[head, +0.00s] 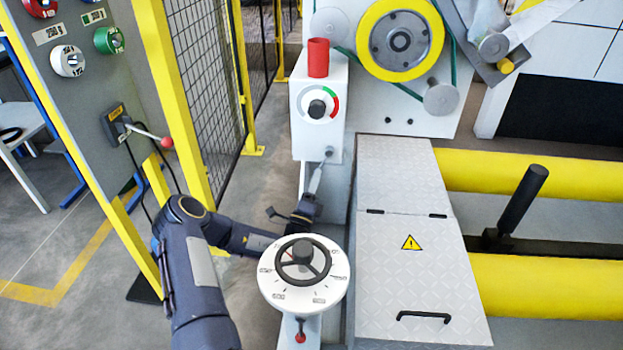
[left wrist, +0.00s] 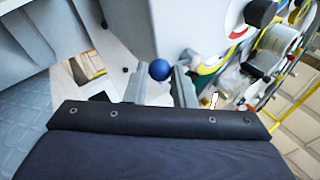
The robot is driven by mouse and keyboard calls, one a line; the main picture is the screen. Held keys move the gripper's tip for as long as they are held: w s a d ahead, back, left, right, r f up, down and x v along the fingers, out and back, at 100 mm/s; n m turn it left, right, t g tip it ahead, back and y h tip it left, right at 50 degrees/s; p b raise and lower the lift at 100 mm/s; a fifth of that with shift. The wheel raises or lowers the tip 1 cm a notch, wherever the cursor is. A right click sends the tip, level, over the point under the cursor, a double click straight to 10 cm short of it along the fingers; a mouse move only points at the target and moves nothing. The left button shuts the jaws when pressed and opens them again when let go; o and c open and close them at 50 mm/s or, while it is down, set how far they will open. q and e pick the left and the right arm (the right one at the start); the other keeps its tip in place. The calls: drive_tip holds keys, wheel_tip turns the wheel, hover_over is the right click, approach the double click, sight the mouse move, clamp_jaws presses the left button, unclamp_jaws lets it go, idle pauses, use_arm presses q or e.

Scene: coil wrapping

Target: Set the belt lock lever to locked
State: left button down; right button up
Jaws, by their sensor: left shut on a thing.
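My left gripper (head: 321,172) reaches up to the lower front of the white box with the dial. It is shut on the belt lock lever at its blue ball knob (left wrist: 159,69), which shows between the fingertips in the left wrist view. In the head view the knob (head: 329,152) looks small and dark against the box, and the lever's shaft is not clear. I cannot read the lever's position from any mark. My right gripper is not in view.
The white box (head: 306,137) carries a dial and a red cylinder (head: 318,58). A grey panel with a red-ball lever (head: 166,143) and yellow fence posts stand left. A grey cover (head: 405,270) lies right.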

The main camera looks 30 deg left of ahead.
use_arm(q)
drive_tip(key=shift+w+d+f+n+g+y, duration=0.2)
drive_tip(key=shift+d+n+y, duration=0.35)
drive_tip(key=shift+n+y, duration=0.75)
drive_tip(key=shift+w+d+f+n+g+y, duration=0.1)
drive_tip(key=shift+w+d+n+g+y, duration=0.3)
drive_tip(key=shift+n+y, duration=0.9)
drive_tip(key=shift+w+d+f+n+g+y, duration=0.15)
drive_tip(key=shift+d+n+y, duration=0.55)
drive_tip(key=shift+n, duration=1.1)
drive_tip(key=c, duration=1.2)
unclamp_jaws()
drive_tip(key=shift+a+r, duration=0.1)
